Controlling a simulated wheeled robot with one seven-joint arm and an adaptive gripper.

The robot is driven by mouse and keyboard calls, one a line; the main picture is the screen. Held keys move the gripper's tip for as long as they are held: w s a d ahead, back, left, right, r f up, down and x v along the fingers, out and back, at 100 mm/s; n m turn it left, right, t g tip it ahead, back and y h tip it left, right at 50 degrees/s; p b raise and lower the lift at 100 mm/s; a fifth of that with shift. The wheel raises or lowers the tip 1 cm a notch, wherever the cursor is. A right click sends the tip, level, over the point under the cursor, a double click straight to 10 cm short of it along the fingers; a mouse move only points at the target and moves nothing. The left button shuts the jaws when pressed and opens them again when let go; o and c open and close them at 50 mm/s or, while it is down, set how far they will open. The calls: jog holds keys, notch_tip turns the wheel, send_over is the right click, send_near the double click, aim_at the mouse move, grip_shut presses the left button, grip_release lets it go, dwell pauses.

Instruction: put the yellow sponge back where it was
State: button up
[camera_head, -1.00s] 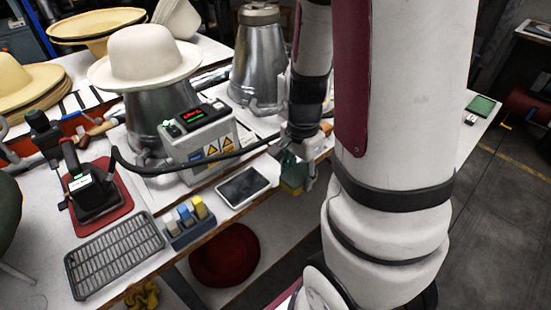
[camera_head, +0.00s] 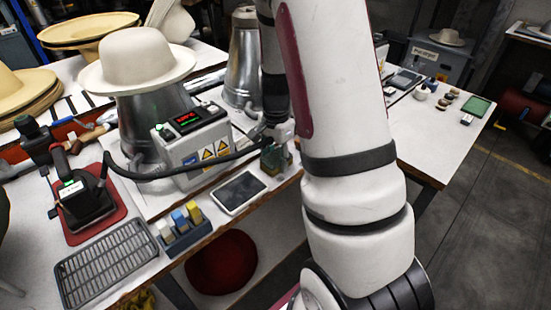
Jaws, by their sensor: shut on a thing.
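My gripper (camera_head: 281,148) hangs at the front edge of the workbench, to the right of the grey control box. It is small in view and partly hidden by my own arm. I cannot tell whether the sponge touches the bench top.
A tablet (camera_head: 240,193) and a blue holder (camera_head: 181,238) with grey, blue and yellow blocks lie left of my gripper. A black cable (camera_head: 190,175) runs close by. The control box (camera_head: 195,140) stands behind, beside the hat (camera_head: 138,57) on its metal form.

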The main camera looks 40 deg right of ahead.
aim_at(276, 157)
jog(key=shift+f, duration=0.15)
jog(key=o, duration=1)
notch_tip(276, 157, up, 12)
jog(key=p, duration=0.2)
jog(key=s+a+r+n, duration=0.3)
jog(key=a+r+n, duration=0.1)
jog(key=a+r, duration=0.2)
jog(key=s+a+r+n+t, duration=0.1)
jog(key=s+a+r+n, duration=0.1)
jog(key=s+a+n, duration=0.2)
jog(key=s+a+r+n, duration=0.2)
jog(key=s+a+n, duration=0.3)
jog(key=s, duration=0.4)
jog(key=s+a+r+n+t, duration=0.1)
jog(key=s+a+r+n, duration=0.1)
jog(key=s+a+n, duration=0.2)
jog(key=shift+s+a+r+n+t, duration=0.1)
jog(key=shift+s+a+n+t, duration=0.1)
jog(key=shift+s, duration=0.45)
jog(key=shift+s+a+n+t, duration=0.1)
jog(key=shift+s+a, duration=0.05)
jog(key=shift+s, duration=0.45)
